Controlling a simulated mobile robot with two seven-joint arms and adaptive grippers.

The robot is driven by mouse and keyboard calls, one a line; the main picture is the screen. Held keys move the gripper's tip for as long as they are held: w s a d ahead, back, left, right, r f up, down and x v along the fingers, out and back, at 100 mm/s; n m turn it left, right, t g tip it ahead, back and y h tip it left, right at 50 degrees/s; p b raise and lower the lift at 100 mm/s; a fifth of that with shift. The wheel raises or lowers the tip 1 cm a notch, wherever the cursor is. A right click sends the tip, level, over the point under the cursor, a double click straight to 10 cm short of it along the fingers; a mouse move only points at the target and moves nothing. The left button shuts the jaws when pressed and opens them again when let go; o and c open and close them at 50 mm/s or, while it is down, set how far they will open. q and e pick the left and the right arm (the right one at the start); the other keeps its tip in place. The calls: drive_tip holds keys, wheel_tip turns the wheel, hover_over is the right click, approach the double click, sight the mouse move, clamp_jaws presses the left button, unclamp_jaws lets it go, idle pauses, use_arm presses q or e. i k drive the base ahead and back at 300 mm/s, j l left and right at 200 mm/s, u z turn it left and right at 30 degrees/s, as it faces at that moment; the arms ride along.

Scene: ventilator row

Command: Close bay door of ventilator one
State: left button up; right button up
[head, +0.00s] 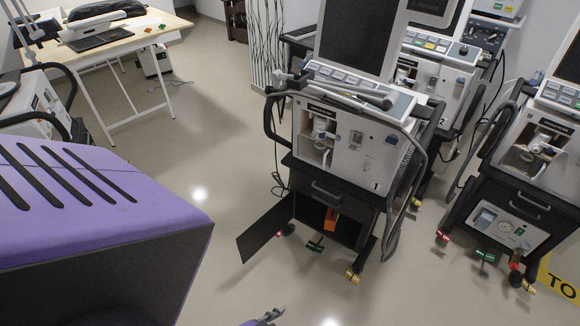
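Ventilator one (345,150), a white unit marked "1" on a black cart, stands in the middle of the head view. Its bay door (265,232) is a flat black panel low on the left of the cart. The door is swung out to the left, so the bay (346,229) is open.
A second ventilator (432,75) stands behind, and another (530,170) stands to the right. Hoses and coloured casters stick out around the carts. A wooden-topped desk (130,40) is at the upper left.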

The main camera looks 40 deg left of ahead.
sight(251, 241)
drive_tip(key=j+z, duration=0.25)
drive_tip(key=j, duration=0.25)
drive_tip(key=j+z, duration=0.25)
drive_tip(key=j, duration=0.25)
drive_tip(key=k+j, duration=0.1)
drive_tip(key=j, duration=0.35)
drive_tip(key=j+z, duration=0.1)
drive_tip(key=j, duration=0.3)
drive_tip(key=k+j, duration=0.15)
drive_tip(key=j, duration=0.3)
drive_tip(key=k+j+z, duration=0.1)
drive_tip(key=j, duration=0.3)
drive_tip(key=k+j, duration=0.1)
drive_tip(key=j, duration=0.35)
drive_tip(key=k+j, duration=0.15)
drive_tip(key=j, duration=0.15)
drive_tip(key=k+j, duration=0.35)
drive_tip(key=j, duration=0.3)
drive_tip(key=k, duration=0.3)
drive_tip(key=k+l, duration=0.15)
drive_tip(key=l, duration=0.15)
drive_tip(key=k+l, duration=0.2)
